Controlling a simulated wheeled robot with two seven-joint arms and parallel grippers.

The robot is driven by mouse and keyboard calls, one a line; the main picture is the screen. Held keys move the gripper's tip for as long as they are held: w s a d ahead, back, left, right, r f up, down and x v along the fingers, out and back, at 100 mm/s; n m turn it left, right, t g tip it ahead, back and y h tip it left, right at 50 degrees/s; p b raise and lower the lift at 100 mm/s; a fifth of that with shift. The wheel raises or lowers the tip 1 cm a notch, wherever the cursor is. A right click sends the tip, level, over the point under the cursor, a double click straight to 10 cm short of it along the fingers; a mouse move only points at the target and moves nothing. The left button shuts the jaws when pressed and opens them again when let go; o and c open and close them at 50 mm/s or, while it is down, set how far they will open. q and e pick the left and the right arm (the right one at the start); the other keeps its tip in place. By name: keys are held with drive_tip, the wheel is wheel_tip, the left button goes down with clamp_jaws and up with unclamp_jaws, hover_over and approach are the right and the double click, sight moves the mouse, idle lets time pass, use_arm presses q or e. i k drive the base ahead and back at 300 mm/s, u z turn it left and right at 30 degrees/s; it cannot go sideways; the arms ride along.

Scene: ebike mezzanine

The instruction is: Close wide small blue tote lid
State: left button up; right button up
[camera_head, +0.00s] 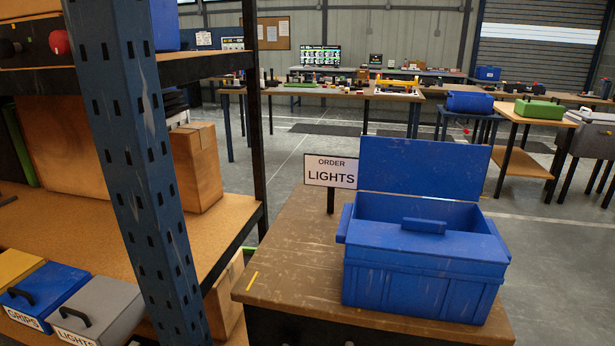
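The blue tote (425,285) stands upright on a brown worktable at the lower right. Its wide rear lid panel (424,165) stands up at the back, open. A flat blue front panel (390,242) covers the front part of the top, with a small blue handle (424,226) at its rear edge. Part of the interior (385,209) shows as a gap between the two panels; its contents cannot be made out. Neither of my grippers is in view.
The worktable (290,265) has clear room left of the tote. An "ORDER LIGHTS" sign (331,172) stands behind it. A blue shelf post (140,165) rises at the left. Small "GRIPS" (50,285) and "LIGHTS" (100,303) bins sit on the lower shelf.

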sight(437, 169)
drive_tip(key=k, duration=1.7)
drive_tip(key=z, duration=1.4)
drive_tip(key=i, duration=6)
drive_tip(key=u, duration=4.4)
drive_tip(key=i, duration=1)
drive_tip(key=u, duration=0.05)
